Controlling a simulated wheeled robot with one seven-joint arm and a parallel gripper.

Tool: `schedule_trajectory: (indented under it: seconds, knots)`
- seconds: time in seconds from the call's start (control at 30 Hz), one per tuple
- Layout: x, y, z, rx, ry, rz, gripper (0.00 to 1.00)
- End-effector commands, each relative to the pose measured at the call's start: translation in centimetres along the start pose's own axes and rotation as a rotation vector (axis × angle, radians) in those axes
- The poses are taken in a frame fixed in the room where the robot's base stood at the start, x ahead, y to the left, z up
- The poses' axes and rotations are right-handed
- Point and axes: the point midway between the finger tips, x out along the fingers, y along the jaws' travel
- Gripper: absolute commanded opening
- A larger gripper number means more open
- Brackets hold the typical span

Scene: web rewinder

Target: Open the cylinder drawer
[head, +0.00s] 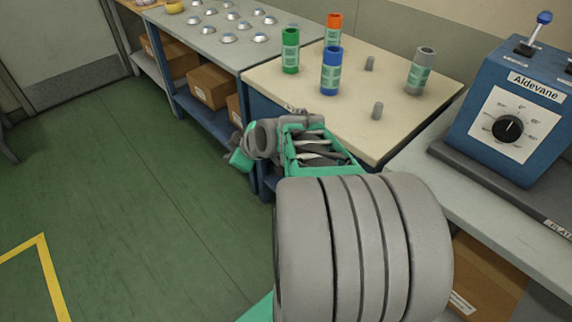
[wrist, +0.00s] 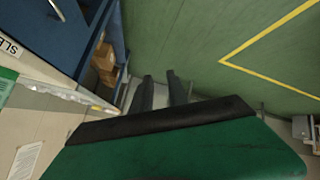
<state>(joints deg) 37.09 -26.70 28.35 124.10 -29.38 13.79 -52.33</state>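A cream-topped cabinet (head: 395,120) with a blue front (head: 262,108) stands ahead of me. Green (head: 291,50), blue (head: 332,72), orange (head: 334,30) and grey (head: 420,70) cylinders stand upright on its top. In the wrist view the blue front (wrist: 75,38) is at upper left, with a small pale handle (wrist: 57,10) on it and a partly cut-off label (wrist: 8,47) on the top's edge. It looks closed; my arm hides much of it in the head view. My gripper (wrist: 163,82) is open and empty, its two dark fingers apart, beside the front and not touching the handle.
A grey bench (head: 215,30) with several metal domes adjoins at left, with cardboard boxes (head: 210,87) on its lower shelf. A blue machine with a dial (head: 508,129) stands at right. Green floor (head: 130,170) at left is clear.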

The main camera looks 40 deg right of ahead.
Motion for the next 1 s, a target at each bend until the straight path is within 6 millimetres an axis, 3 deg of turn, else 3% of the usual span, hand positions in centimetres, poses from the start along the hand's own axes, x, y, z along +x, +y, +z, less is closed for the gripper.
schedule_trajectory:
  seconds: [0.03,0.1,0.2,0.33,0.47,0.8,1.0]
  knots:
    - [4.2,1.3,5.4,-0.041,0.05,0.077,0.2]
    - [6.0,4.5,9.4,-0.126,0.12,0.202,0.2]
    - [6.5,8.6,14.5,-0.22,0.168,0.39,0.2]
    - [5.3,11.6,18.4,-0.29,0.173,0.555,0.2]
    - [4.9,12.9,19.1,-0.315,0.17,0.607,0.2]
    - [9.7,15.9,17.6,-0.315,0.169,0.603,0.2]
    - [10.6,16.8,17.1,-0.314,0.168,0.606,0.2]
